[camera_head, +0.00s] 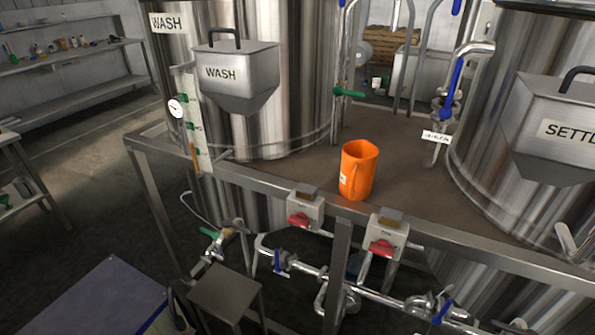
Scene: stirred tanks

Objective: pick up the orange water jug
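The orange water jug (360,168) stands upright on the brown deck (405,160) between the two large steel tanks, close to the deck's front metal rail. My gripper is not in view.
The WASH tank (300,80) stands left of the jug and the SETTL-labelled tank (490,150) right. A steel rail (265,181) edges the deck, with red-switched boxes (305,209) below. Valves and pipes (300,268) run underneath. Open floor (110,130) lies at left.

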